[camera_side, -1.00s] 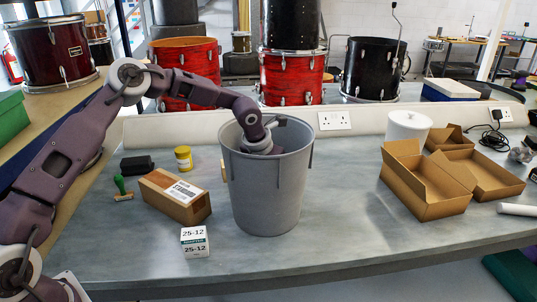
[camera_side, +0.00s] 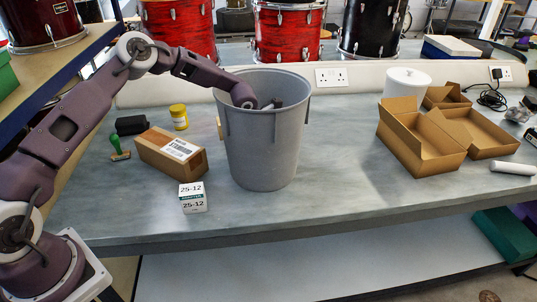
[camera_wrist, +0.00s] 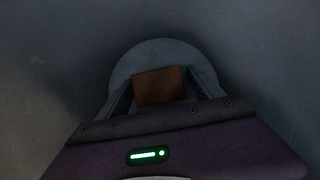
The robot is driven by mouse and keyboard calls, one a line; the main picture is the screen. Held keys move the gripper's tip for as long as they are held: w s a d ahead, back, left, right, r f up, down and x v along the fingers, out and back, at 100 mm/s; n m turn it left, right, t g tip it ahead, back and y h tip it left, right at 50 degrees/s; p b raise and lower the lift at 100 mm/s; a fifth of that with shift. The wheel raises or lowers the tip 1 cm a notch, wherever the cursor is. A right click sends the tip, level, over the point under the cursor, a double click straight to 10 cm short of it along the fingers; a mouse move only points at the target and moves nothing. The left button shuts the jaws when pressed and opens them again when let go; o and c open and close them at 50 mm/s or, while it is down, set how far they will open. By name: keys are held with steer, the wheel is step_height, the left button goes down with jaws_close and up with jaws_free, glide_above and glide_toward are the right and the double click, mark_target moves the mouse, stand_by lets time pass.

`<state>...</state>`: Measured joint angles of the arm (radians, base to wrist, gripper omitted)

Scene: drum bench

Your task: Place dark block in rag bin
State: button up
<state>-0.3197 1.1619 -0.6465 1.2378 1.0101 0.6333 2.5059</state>
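The grey bin (camera_side: 265,150) stands upright on the bench in the side view, and I take it as the rag bin. My gripper is down inside it, its fingers hidden by the bin wall. In the wrist view my gripper (camera_wrist: 160,88) has a dark brown block (camera_wrist: 160,86) between its fingertips, which appear to touch both its sides. The bin's paler round floor (camera_wrist: 125,70) shows behind the block; the gap below it cannot be judged.
Left of the bin are a cardboard box (camera_side: 170,151), a white label cube (camera_side: 192,197), a black block-shaped item (camera_side: 131,125), a green-handled stamp (camera_side: 117,148) and a yellow jar (camera_side: 179,117). Open cardboard boxes (camera_side: 420,140) and a white canister (camera_side: 407,82) stand right. The bench front is clear.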

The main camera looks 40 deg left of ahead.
steer(key=v, duration=0.8)
steer(key=shift+w, duration=0.1)
